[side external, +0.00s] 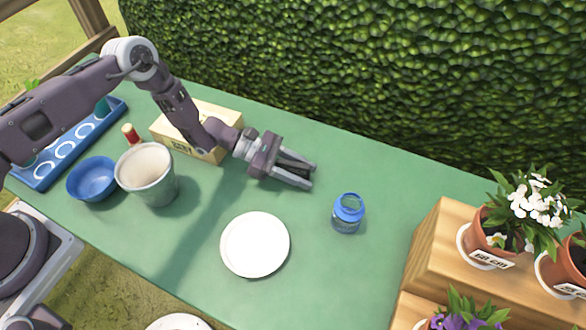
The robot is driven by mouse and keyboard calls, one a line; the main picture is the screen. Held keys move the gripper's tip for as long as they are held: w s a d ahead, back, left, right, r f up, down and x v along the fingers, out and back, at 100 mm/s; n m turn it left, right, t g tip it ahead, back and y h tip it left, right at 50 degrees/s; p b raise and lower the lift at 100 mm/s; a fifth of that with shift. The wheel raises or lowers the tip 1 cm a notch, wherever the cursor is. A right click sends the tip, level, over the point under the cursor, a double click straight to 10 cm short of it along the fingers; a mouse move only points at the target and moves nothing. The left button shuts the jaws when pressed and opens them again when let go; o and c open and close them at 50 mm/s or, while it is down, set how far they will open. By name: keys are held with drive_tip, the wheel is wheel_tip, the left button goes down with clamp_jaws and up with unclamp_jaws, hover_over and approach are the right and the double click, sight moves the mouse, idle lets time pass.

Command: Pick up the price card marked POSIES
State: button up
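I cannot make out a price card marked POSIES in this view. White cards show on the flower pots at the right: one (492,260) on the white-flowered pot, its print too small to read surely, and one (571,289) at the right edge, partly cut off. My gripper (311,177) is over the middle of the green table, its two fingers apart with nothing visible between them. My arm and gripper hide part of a wooden box (215,118) with a dark-printed front.
A white plate (255,245) lies below my gripper. A grey-white pot (150,180), blue bowl (92,180), red spool-like item (131,134) and blue tray (64,150) stand left. A stepped wooden stand (440,240) holds potted flowers at right. A hedge (380,70) lines the back.

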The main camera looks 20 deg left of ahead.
clamp_jaws()
drive_tip(key=shift+r, duration=0.1)
